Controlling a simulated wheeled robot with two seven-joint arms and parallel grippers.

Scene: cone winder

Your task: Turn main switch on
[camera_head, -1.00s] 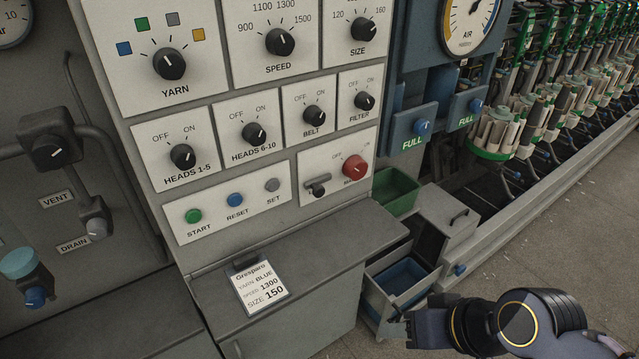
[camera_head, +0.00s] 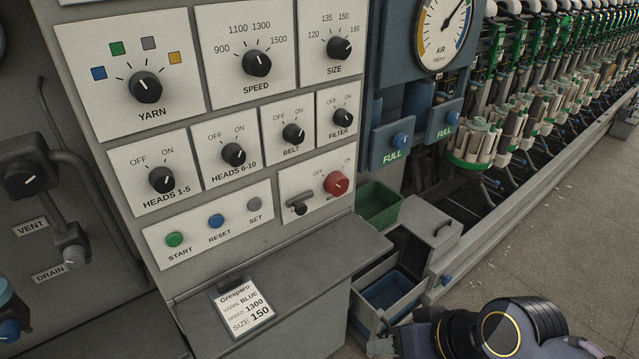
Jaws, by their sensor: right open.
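The main switch is a red round knob (camera_head: 336,183) on a white plate at the lower right of the control panel. OFF and ON are printed above it, and its name label is partly hidden. A small dark lever with a grey handle (camera_head: 299,203) sits left of the knob on the same plate. My right gripper (camera_head: 382,346) is open at the bottom edge, in front of the lower drawer and well below the knob, apart from it. Its fingers are only partly in view. My left gripper is out of view.
A grey ledge (camera_head: 330,250) with an order card (camera_head: 243,306) juts out below the panel. A green bin (camera_head: 377,205) and an open drawer with a blue bin (camera_head: 391,291) stand right of it. Open floor (camera_head: 560,235) lies at the right.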

